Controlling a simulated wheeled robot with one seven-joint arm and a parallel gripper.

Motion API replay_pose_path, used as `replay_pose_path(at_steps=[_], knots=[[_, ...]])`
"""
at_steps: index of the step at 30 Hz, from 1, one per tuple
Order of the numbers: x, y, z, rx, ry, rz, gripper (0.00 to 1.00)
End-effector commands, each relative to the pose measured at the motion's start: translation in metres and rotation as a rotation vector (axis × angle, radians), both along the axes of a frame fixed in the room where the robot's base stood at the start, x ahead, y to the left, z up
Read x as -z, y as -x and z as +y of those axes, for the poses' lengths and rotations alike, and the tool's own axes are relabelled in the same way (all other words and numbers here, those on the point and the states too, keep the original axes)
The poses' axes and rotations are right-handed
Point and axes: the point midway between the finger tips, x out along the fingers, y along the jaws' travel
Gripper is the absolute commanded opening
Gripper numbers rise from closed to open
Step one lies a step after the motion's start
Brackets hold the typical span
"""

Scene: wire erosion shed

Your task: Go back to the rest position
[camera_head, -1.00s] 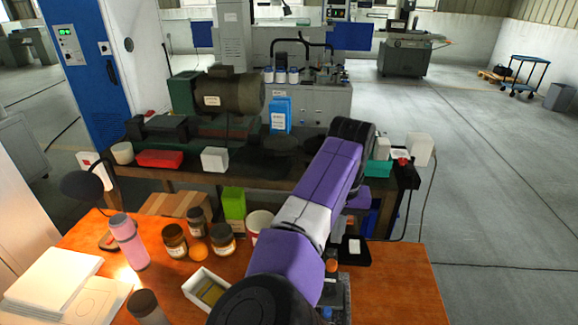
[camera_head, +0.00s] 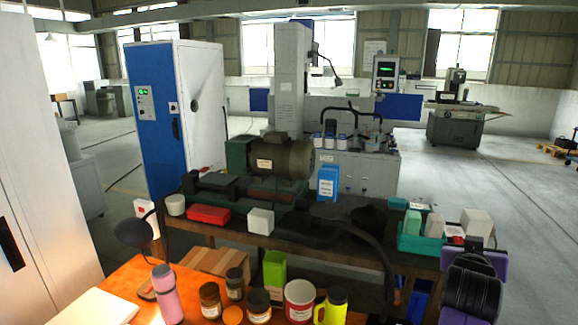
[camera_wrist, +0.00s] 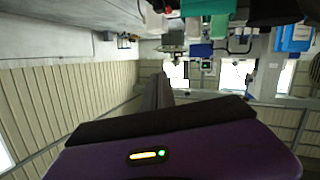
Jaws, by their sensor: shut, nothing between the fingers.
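My gripper (camera_wrist: 159,92) shows in the wrist view as a purple body with a small lit indicator and a dark bar. Its dark fingers lie together, shut, with nothing between them. It hangs clear in the air, touching nothing that I can see. In the head view, part of my purple and black arm stands at the lower right, past the orange table. The fingers cannot be made out in that view.
An orange table (camera_head: 118,284) holds a pink bottle (camera_head: 167,293), brown jars, a red-and-white mug (camera_head: 299,300) and a yellow-green mug (camera_head: 333,307). Behind it, a dark bench carries a motor (camera_head: 282,158), a blue box (camera_head: 327,182) and a green bin (camera_head: 420,243). Open floor lies at right.

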Motion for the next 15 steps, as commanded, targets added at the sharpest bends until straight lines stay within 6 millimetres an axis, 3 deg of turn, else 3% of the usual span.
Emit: replay_pose_path(at_steps=[3, 7, 15], knots=[[-0.009, 0.019, -0.002, -0.049, 0.129, -0.087, 0.00], [-0.014, 0.040, 0.010, -0.126, 0.237, -0.172, 0.00], [0.002, 0.098, 0.058, -0.327, 0.369, -0.291, 0.00]])
